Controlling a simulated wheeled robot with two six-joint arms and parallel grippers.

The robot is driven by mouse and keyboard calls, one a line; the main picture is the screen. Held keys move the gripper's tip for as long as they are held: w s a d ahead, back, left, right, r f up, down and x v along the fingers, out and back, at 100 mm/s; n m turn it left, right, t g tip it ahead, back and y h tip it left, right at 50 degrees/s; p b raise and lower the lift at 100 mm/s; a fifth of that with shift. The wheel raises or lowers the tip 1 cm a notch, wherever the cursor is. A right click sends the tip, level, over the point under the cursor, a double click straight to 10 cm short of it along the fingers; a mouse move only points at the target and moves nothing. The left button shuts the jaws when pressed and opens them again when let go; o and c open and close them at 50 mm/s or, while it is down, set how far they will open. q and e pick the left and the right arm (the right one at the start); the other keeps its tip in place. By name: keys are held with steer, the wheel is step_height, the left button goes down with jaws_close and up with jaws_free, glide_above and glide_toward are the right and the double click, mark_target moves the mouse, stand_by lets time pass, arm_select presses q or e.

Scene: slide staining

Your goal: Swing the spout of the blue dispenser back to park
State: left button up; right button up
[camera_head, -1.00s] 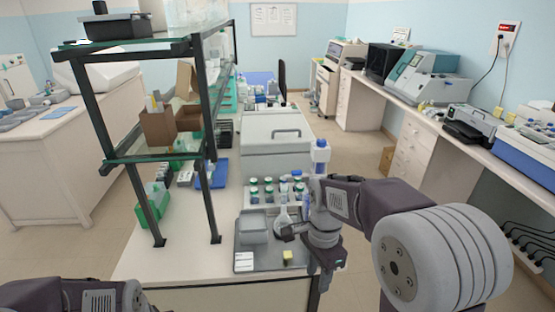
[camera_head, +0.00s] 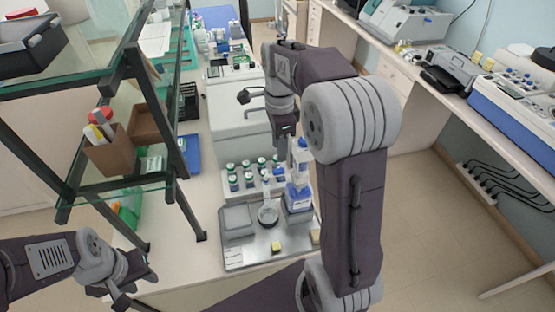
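The blue dispenser (camera_head: 298,195) is a bottle of blue liquid with a pale pump top. It stands upright at the right of the grey tray (camera_head: 238,257). Its spout is too small to make out clearly.
Several capped bottles (camera_head: 248,177) stand in a rack behind the tray. The white box (camera_head: 226,108) with a handle is farther back. A glass shelf on a dark frame (camera_head: 156,105) rises on the left. A small yellow block (camera_head: 276,246) lies on the tray.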

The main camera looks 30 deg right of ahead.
mark_target(278, 170)
steer(key=f, duration=0.5)
steer(key=w+f+p, duration=0.1)
steer(key=f, duration=0.2)
steer(key=shift+f, duration=0.2)
steer(key=shift+s+f, duration=0.25)
steer(key=shift+f, duration=0.3)
steer(key=shift+w, duration=0.15)
steer(key=shift+c, duration=1.2)
jaws_close()
